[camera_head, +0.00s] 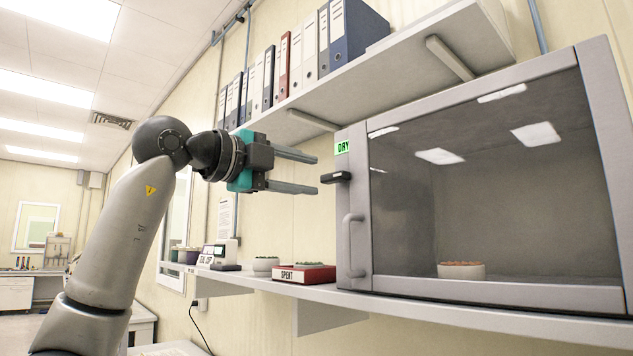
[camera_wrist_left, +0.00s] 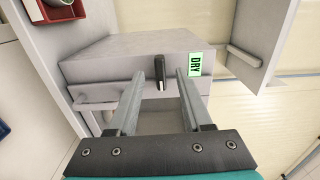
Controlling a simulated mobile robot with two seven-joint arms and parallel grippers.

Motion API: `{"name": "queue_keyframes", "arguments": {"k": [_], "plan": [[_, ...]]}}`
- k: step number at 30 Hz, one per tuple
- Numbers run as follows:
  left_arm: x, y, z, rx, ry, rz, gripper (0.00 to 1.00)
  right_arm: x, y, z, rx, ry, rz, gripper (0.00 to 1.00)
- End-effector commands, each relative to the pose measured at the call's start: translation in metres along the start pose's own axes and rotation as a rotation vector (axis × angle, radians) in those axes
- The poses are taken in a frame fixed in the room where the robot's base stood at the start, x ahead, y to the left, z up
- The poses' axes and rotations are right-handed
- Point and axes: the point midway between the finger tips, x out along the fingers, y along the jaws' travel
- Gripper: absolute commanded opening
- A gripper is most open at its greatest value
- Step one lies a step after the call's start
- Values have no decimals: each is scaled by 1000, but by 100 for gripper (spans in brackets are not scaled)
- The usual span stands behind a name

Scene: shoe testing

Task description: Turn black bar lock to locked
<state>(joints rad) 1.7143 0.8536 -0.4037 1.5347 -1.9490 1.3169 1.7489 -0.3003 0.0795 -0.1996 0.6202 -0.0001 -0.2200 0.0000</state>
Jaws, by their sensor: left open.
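The black bar lock (camera_head: 336,177) is a short dark bar on the front frame of a grey drying cabinet (camera_head: 354,262), just below the green DRY label (camera_head: 343,147) and above the door handle. In the head view the bar lies about level. My left gripper (camera_head: 317,175) is open and empty, its two fingers pointing right, with the tips just short of the bar. My right gripper is not in view.
The cabinet door has a grey vertical handle (camera_head: 349,245) and a dark window with a dish (camera_head: 461,270) behind it. The cabinet stands on a wall shelf (camera_head: 430,312) with a red SPENT tray (camera_head: 303,275). An upper shelf (camera_head: 400,62) with binders runs above the gripper.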

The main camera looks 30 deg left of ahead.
Motion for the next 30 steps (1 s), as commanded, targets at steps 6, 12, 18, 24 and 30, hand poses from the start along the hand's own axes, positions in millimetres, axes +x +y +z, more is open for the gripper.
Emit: {"name": "queue_keyframes", "arguments": {"k": [6,12,18,24,30], "plan": [[-56,1,1,2,-4,-4,50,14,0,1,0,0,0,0],[-96,1,0,0,-2,-3,50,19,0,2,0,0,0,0],[-114,0,0,-1,-1,0,50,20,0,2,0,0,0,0],[-118,0,0,-1,-1,0,50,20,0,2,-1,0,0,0],[-117,0,0,-1,-1,0,50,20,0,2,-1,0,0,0]]}}
